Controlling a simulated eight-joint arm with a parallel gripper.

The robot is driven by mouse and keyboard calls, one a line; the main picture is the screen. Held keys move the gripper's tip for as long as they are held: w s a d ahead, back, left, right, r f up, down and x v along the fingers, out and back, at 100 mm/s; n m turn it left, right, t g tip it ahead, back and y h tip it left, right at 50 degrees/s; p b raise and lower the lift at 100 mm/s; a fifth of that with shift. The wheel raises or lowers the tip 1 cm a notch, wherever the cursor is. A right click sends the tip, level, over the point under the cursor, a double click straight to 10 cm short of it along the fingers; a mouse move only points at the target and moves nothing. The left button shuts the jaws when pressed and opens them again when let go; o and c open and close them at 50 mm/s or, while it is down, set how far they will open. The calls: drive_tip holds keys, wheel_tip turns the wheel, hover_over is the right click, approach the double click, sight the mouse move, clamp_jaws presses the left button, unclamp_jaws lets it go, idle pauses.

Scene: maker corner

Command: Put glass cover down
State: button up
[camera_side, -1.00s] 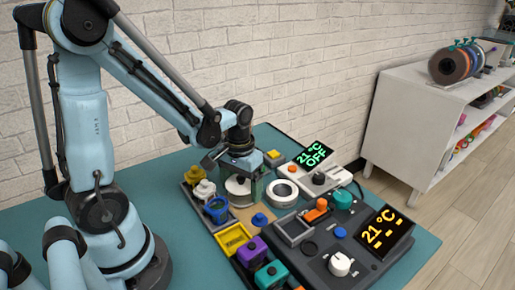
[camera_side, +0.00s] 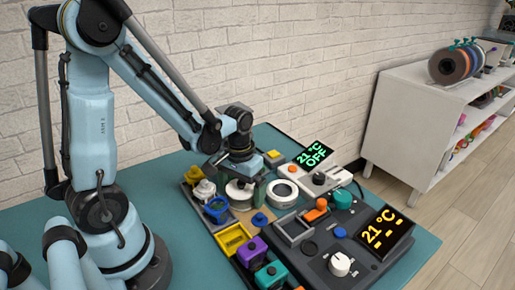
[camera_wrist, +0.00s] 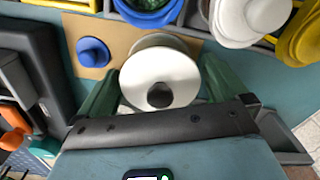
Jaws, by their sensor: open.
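A pale round cover with a dark knob (camera_wrist: 175,72) lies between my gripper's fingers in the wrist view; I take it as the glass cover. In the side view the pale disc (camera_side: 239,194) sits low on the tan board, partly hidden by my gripper (camera_side: 246,190). My gripper (camera_wrist: 160,72) has its two green fingers spread on either side of the cover. A gap to the fingers is hard to judge. Another pale round rim shows just behind the cover in the wrist view; what lies under the cover is hidden.
A blue knobbed piece (camera_wrist: 94,53) stands beside the cover. Several white, blue and yellow pots (camera_side: 216,209) stand in a tray to the left. A white ring (camera_side: 283,193) and a dark control unit (camera_side: 315,262) are to the right. Bare teal table lies at front left.

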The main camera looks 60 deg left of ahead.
sight(241, 182)
wheel_tip(241, 182, up, 12)
drive_tip(key=shift+r, duration=0.1)
drive_tip(key=d+m+t, duration=0.4)
drive_tip(key=d+t, duration=0.2)
drive_tip(key=t, duration=0.1)
drive_tip(key=shift+r, duration=0.4)
